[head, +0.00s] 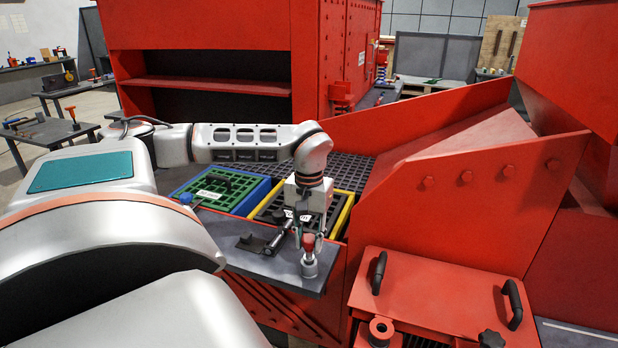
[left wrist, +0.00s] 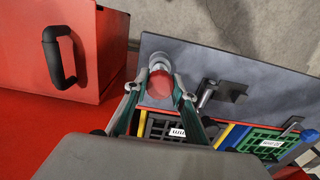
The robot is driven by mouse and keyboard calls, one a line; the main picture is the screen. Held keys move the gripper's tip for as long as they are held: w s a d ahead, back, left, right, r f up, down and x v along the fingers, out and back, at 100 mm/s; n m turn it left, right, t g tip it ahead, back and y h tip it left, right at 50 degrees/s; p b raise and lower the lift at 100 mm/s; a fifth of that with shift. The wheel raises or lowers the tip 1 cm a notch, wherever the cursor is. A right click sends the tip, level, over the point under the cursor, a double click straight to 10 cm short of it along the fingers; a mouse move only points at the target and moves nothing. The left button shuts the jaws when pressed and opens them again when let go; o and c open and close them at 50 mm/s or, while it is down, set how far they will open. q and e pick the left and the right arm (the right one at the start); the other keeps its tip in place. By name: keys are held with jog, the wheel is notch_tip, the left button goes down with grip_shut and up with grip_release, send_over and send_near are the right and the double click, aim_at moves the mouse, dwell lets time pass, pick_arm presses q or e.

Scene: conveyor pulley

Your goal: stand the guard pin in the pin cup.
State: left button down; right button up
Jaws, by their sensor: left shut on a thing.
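My left gripper (head: 309,240) points down over the front right corner of the grey shelf. It is shut on the guard pin, whose red head (head: 309,243) shows between the fingers. The pin looks upright. The grey pin cup (head: 309,268) stands right below it on the shelf. In the left wrist view the red head (left wrist: 160,84) lies between the fingertips (left wrist: 158,92), with the round metal cup (left wrist: 157,60) partly hidden behind it. I cannot tell how deep the pin's lower end sits in the cup. My right gripper is out of view.
A black flashlight-like tool (head: 279,237) and a dark bracket (head: 251,243) lie left of the cup. Behind are a blue-framed green tray (head: 262,190) and a yellow-framed tray (head: 346,213). A red cover with black handles (head: 440,290) stands at the right.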

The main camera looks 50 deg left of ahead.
pick_arm(q)
jog(key=c, duration=1.6)
grip_release()
jog(key=o, duration=0.4)
jog(key=shift+o, duration=0.4)
jog(key=o, duration=1.1)
